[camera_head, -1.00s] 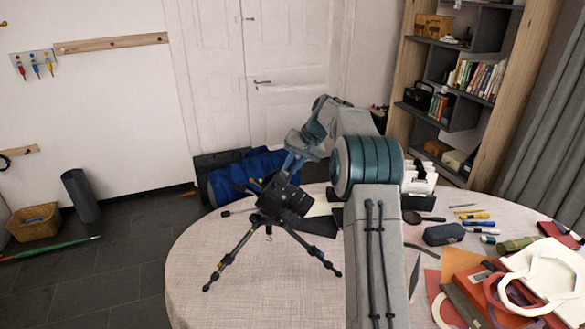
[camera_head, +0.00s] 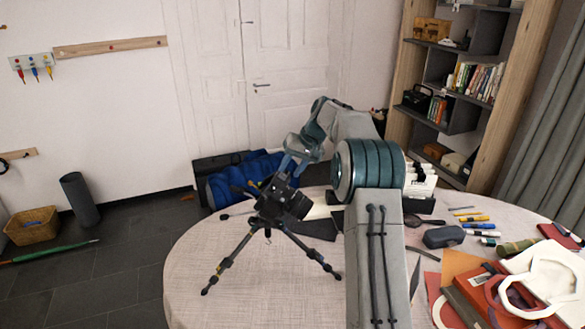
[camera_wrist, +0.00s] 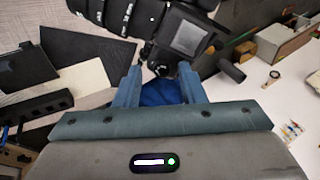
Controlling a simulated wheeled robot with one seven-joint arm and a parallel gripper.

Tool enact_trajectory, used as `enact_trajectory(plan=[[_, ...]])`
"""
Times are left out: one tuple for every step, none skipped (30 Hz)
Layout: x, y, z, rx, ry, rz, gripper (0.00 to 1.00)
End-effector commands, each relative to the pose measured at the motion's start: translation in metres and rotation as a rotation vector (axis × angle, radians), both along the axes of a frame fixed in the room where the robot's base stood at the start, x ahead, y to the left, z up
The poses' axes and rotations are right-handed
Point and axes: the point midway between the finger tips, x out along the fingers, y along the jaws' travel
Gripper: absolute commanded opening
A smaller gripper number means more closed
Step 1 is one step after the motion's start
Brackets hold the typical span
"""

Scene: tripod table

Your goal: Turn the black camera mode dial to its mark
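The black camera (camera_head: 285,197) sits tilted on a black tripod (camera_head: 243,247) that stands on the round table (camera_head: 200,262). In the wrist view the camera body (camera_wrist: 185,38) fills the top middle, with a grey screen on it. My gripper (camera_wrist: 160,68) points at the camera, its two blue fingers apart. A small dark rounded part shows between the fingertips at the camera's near edge; it may be the mode dial, but I cannot make out its mark or whether the fingers touch it. In the head view my gripper (camera_head: 286,166) is just above the camera, and the dial cannot be made out.
A rack of white boxes (camera_head: 420,184), a dark case (camera_head: 444,236), pens and stacked folders lie on the table's right side. A blue bag (camera_head: 245,176) lies on the floor behind. The table's front left is bare around the tripod legs.

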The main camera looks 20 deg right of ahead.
Motion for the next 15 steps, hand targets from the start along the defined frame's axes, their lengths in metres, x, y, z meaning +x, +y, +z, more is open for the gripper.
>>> enact_trajectory(plan=[[0.0, 0.0024, 0.0003, 0.003, 0.001, 0.003, 0.39], [-0.0001, 0.0025, 0.0003, 0.003, 0.001, 0.003, 0.39], [-0.0001, 0.0026, 0.0004, 0.004, 0.001, 0.003, 0.39], [-0.0001, 0.0027, 0.0003, 0.004, 0.002, 0.002, 0.39], [-0.0001, 0.0028, 0.0004, 0.005, 0.004, -0.002, 0.39], [-0.0002, 0.0028, 0.0005, 0.008, 0.008, -0.01, 0.39], [-0.0001, 0.0028, 0.0007, 0.011, 0.012, -0.02, 0.39], [-0.0002, 0.0028, 0.0007, 0.015, 0.017, -0.031, 0.39], [-0.0002, 0.0027, 0.0011, 0.023, 0.027, -0.053, 0.39], [-0.0002, 0.0028, 0.0012, 0.029, 0.035, -0.071, 0.39], [-0.0002, 0.0027, 0.0014, 0.037, 0.046, -0.094, 0.39], [-0.0003, 0.0016, 0.0016, 0.047, 0.061, -0.128, 0.39], [-0.0003, 0.001, 0.0017, 0.056, 0.073, -0.156, 0.39], [-0.0003, 0.0007, 0.0018, 0.066, 0.086, -0.185, 0.39], [-0.0003, 0.0008, 0.002, 0.079, 0.104, -0.227, 0.39]])
